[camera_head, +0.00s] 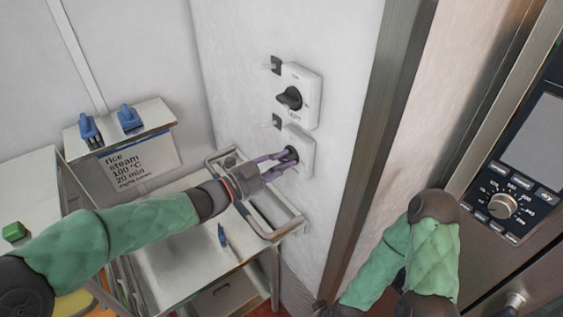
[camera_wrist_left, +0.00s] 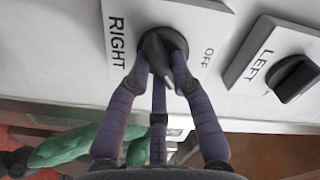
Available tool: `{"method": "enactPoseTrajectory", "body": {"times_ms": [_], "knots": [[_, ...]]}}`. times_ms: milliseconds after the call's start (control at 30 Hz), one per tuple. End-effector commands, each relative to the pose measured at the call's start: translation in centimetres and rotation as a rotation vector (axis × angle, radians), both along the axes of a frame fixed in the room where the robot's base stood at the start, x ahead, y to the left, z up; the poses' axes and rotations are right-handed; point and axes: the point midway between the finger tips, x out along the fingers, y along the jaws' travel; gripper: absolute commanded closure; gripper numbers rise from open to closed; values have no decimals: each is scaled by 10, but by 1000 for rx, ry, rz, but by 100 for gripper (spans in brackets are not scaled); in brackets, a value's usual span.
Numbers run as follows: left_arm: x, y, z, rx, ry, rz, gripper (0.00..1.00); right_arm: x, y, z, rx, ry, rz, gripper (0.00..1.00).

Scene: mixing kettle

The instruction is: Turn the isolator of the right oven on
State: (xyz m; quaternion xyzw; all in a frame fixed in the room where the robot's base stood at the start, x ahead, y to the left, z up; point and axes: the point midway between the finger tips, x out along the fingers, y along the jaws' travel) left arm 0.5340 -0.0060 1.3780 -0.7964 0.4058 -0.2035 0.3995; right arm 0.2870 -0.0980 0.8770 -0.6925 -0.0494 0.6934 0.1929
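The right oven's isolator is a white wall box with a dark rotary knob (camera_wrist_left: 160,52). In the left wrist view it is labelled RIGHT, with OFF printed beside the knob. In the head view it is the lower box (camera_head: 306,146), partly covered by my gripper. My left gripper (camera_head: 291,156) has its purple fingers on both sides of this knob, closed against it; the fingers also show in the left wrist view (camera_wrist_left: 163,66). The knob's exact angle is hard to read. My right arm shows at lower right in the head view; its gripper is out of view.
The LEFT isolator (camera_head: 298,97), with a dark knob, is just above on the same wall. A metal trolley (camera_head: 190,262) stands below my left arm. A sign board (camera_head: 130,160) with blue clips is at left. An oven panel (camera_head: 510,190) is at right.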

Motion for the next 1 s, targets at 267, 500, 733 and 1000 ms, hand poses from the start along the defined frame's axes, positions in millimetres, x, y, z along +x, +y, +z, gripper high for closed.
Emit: {"method": "enactPoseTrajectory", "body": {"times_ms": [267,500,733,1000], "knots": [[0,0,0,3,-4,0,100,0,0,-1,0,0,0,71],[0,0,-3,43,-61,0,100,0,0,-18,0,0,0,71],[0,0,-7,130,-183,0,100,0,0,-49,0,0,0,71],[1,1,-7,250,-348,0,100,0,0,-83,0,0,0,71]]}}
